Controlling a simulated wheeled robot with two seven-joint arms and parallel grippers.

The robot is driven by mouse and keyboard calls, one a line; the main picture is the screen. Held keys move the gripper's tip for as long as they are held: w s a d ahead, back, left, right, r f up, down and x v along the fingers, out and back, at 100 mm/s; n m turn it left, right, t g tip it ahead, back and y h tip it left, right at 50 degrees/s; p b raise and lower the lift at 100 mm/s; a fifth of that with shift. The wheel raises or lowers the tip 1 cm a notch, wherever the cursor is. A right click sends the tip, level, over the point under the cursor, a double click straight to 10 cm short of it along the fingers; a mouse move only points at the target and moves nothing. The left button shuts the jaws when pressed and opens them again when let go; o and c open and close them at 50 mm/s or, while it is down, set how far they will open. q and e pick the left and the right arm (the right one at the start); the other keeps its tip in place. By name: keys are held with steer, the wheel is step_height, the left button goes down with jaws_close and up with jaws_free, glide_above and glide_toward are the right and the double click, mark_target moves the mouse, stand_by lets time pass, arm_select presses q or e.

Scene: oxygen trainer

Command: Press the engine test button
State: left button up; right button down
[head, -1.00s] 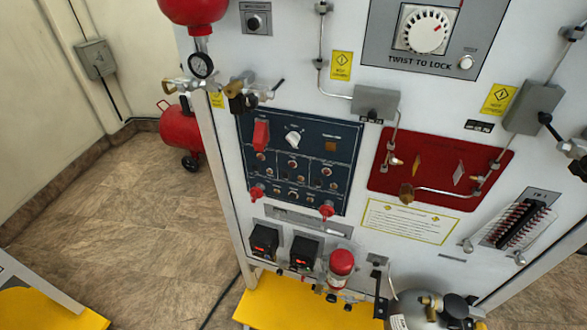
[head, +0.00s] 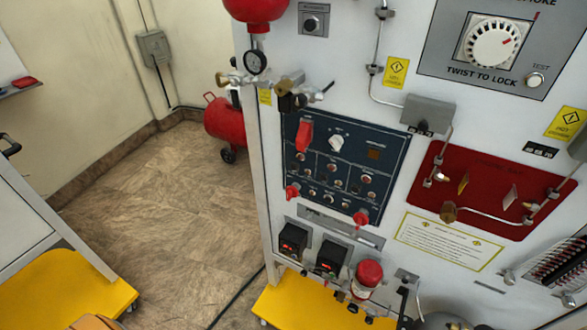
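A round silver button (head: 535,79) marked TEST is on a grey panel (head: 450,82) at the upper right of the head view. A large white dial (head: 492,42) with a red mark is left of the button, with TWIST TO LOCK printed below it. The panel's top edge is cut off, and its heading is only partly visible. I cannot read the word engine on it. Nothing covers the button. Neither of my grippers shows in the head view.
A dark blue switch panel (head: 377,195) and a red plate (head: 478,215) sit lower on the white trainer, with metal pipes between. A yellow-based cart (head: 75,280) stands at left. A red tank (head: 225,120) is on the floor behind. Open floor lies between cart and trainer.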

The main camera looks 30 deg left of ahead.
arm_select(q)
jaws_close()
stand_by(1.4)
